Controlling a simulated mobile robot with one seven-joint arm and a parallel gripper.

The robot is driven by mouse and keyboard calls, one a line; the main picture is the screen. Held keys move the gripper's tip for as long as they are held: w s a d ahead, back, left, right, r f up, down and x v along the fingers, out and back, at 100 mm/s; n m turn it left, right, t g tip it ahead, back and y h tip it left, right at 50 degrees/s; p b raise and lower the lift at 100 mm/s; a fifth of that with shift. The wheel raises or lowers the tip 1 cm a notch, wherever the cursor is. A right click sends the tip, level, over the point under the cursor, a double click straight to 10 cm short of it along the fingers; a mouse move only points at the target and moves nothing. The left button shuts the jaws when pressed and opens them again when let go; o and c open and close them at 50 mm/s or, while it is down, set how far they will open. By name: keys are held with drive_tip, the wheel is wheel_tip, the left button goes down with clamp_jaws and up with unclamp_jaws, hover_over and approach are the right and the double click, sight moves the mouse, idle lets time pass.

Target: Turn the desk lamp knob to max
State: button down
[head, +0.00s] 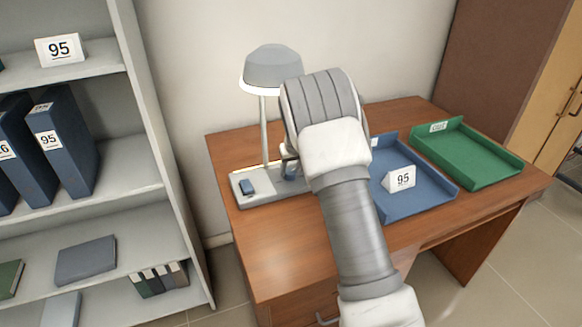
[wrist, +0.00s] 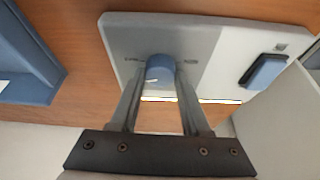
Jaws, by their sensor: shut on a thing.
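The desk lamp (head: 272,66) stands at the back left of the desk, with a grey shade on a thin post. Its pale base (head: 262,190) carries a dark blue switch (head: 248,187) at the left end. The base also shows in the wrist view (wrist: 215,45), with the blue switch (wrist: 264,70) at right. The round blue knob (wrist: 160,68) sits between my gripper's fingertips (wrist: 160,84), which are shut on it. A small white mark shows on the knob. In the head view my arm hides most of my gripper (head: 288,165) and part of the knob.
A green tray (head: 470,160) lies further right. A shelf with binders (head: 65,150) stands close on the left. The front left of the wooden desk (head: 275,245) is clear.

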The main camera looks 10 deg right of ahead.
drive_tip(key=m+p, duration=0.1)
drive_tip(key=m+h+p, duration=0.1)
drive_tip(key=m, duration=0.1)
drive_tip(key=shift+a+r+m+p, duration=0.15)
drive_tip(key=shift+m+p, duration=0.15)
drive_tip(key=shift+m+h+p, duration=0.5)
drive_tip(key=shift+m, duration=0.4)
drive_tip(key=shift+c, duration=1.9)
unclamp_jaws()
